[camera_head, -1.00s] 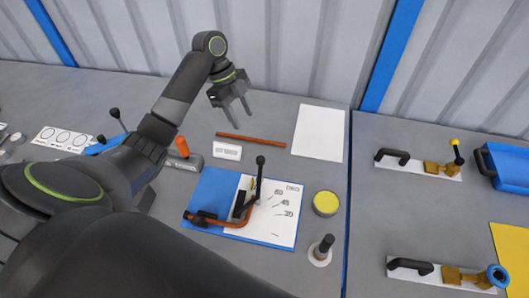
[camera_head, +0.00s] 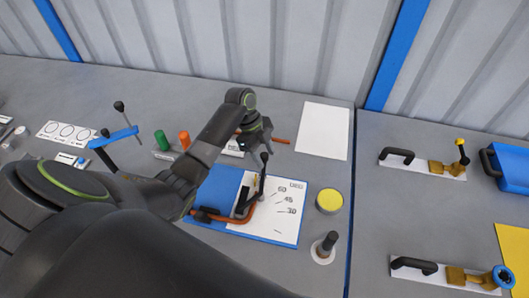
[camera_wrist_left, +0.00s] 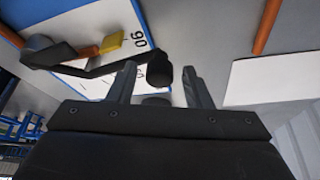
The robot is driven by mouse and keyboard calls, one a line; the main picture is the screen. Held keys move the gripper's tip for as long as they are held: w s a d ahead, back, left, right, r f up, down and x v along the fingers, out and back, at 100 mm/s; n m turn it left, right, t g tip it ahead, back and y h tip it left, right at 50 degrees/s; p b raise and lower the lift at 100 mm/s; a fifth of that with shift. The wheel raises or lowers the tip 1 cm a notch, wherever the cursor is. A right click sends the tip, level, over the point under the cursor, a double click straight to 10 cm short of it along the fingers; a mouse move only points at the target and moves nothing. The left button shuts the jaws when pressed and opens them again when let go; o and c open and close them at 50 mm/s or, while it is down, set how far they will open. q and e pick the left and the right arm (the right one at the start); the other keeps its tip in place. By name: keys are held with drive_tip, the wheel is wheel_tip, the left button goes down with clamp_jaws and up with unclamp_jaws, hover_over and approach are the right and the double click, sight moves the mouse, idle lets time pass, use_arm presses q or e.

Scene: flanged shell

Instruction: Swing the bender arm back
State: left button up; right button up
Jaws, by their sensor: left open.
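The bender stands on a blue base plate (camera_head: 218,183) with a white angle sheet (camera_head: 285,222) marked 60, 45 and 30. A bent copper pipe (camera_head: 240,219) lies in it. The bender arm's upright black handle (camera_head: 264,170) ends in a round knob, which also shows in the wrist view (camera_wrist_left: 158,72). My left gripper (camera_head: 262,146) is open, just behind and above the knob in the head view. In the wrist view the knob shows between its fingertips; contact cannot be told. My right gripper is not in view.
A straight copper rod (camera_head: 280,141) lies behind the gripper, partly hidden. A blank white sheet (camera_head: 324,130) lies right of it. A yellow-topped can (camera_head: 329,201) and a black knob on a round base (camera_head: 326,246) stand right of the bender. Green (camera_head: 161,141) and orange (camera_head: 184,139) handles stand left.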

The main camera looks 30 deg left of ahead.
use_arm(q)
drive_tip(key=shift+d+f, duration=0.1)
drive_tip(key=shift+f, duration=0.05)
drive_tip(key=shift+c, duration=0.3)
clamp_jaws()
